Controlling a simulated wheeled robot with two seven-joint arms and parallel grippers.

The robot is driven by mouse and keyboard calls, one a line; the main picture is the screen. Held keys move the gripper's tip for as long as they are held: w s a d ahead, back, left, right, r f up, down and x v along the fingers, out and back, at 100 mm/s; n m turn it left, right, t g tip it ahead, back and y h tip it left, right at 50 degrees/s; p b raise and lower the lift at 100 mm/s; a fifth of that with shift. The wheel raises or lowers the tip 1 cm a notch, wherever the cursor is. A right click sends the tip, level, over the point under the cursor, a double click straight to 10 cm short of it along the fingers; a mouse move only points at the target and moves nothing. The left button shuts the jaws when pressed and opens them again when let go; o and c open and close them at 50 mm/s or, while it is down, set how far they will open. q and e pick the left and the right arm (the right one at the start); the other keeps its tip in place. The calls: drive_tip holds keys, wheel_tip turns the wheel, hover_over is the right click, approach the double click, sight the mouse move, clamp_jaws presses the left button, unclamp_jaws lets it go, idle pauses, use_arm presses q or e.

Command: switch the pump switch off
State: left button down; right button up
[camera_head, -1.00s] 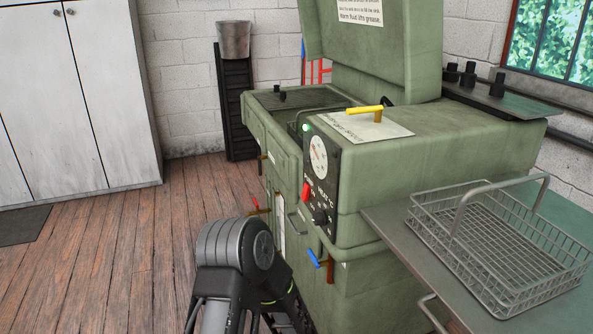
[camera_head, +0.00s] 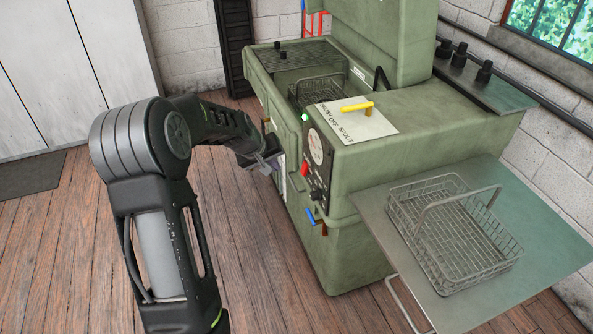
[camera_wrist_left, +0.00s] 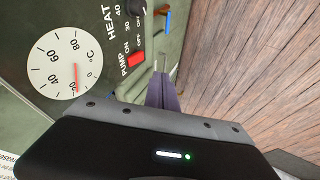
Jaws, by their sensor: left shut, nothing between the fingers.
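The pump switch (camera_head: 305,169) is a red rocker on the black control panel of the green washer (camera_head: 345,262). It also shows in the left wrist view (camera_wrist_left: 137,59), beside the PUMP ON/OFF lettering; I cannot tell which way it is set. My left gripper (camera_head: 277,166) is shut and empty, just left of the panel in the head view. In the left wrist view its fingertips (camera_wrist_left: 160,66) appear just right of the switch, with no clear contact. My right gripper is not in view.
Near the switch are a dial gauge (camera_wrist_left: 65,68), a black heat knob (camera_wrist_left: 137,6) and a blue-handled lever (camera_head: 311,216). A green lamp (camera_head: 305,117) glows above the gauge. A wire basket (camera_head: 455,235) stands on the side table (camera_head: 545,235). Wooden floor lies open at left.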

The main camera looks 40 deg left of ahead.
sight(305, 168)
use_arm(q)
drive_tip(key=shift+f, duration=0.1)
drive_tip(key=w+d+f+p, duration=0.1)
drive_tip(key=w+f+p, duration=0.2)
drive_tip(key=w+f, duration=0.5)
drive_tip(key=shift+w+d+f, duration=0.35)
drive_tip(key=shift+d+f, duration=0.05)
drive_tip(key=shift+f, duration=0.2)
drive_tip(key=t+b, duration=0.1)
drive_tip(key=b, duration=0.7)
drive_tip(key=f+t+h+b, duration=0.1)
drive_tip(key=b, duration=0.7)
drive_tip(key=shift+f+n+t+h, duration=0.2)
drive_tip(key=shift+n+t+h, duration=0.1)
drive_tip(key=shift+r, duration=0.15)
